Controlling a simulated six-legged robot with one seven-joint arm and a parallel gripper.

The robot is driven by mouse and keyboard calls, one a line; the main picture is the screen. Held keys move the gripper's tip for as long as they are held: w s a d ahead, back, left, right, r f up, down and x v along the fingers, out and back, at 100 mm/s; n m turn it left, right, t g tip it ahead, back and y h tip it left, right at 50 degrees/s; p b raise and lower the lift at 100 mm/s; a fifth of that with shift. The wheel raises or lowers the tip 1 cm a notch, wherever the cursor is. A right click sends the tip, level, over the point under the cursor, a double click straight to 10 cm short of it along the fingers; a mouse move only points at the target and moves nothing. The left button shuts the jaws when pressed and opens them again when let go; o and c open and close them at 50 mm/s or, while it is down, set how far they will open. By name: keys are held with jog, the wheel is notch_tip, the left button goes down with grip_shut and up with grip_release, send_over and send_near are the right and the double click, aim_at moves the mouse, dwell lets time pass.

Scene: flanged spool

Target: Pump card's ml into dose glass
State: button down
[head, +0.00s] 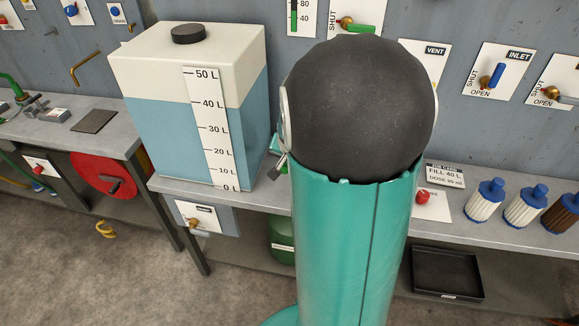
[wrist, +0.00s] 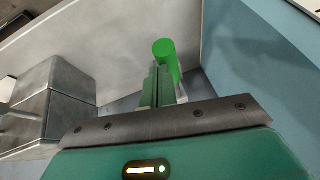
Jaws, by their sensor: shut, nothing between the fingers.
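The job card (head: 445,174) lies at the back of the bench, right of my arm, in the head view. It reads "FILL 40 L" and a dose in ml whose number is too small to be sure of. A bright green cylinder (wrist: 167,55) shows in the wrist view, just beyond my fingertips; I cannot tell whether it is the pump's handle. My gripper (wrist: 162,82) is shut and empty, close to the green cylinder; contact is unclear. In the head view my arm hides the gripper. I cannot make out the dose glass in either view.
The white tank (head: 130,75) holds blue liquid to about 40 L, left of my arm. Blue-capped filters (head: 485,200) stand at right, with a red knob (head: 422,197) nearer my arm. A black tray (head: 447,274) sits below. Grey blocks (wrist: 65,100) show left in the wrist view.

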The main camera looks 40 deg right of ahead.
jog(key=s+a+r, duration=0.4)
jog(key=s+r, duration=0.1)
jog(key=shift+a, duration=0.35)
jog(key=shift+s+r, duration=0.1)
jog(key=shift+r, duration=0.05)
dwell(1.4)
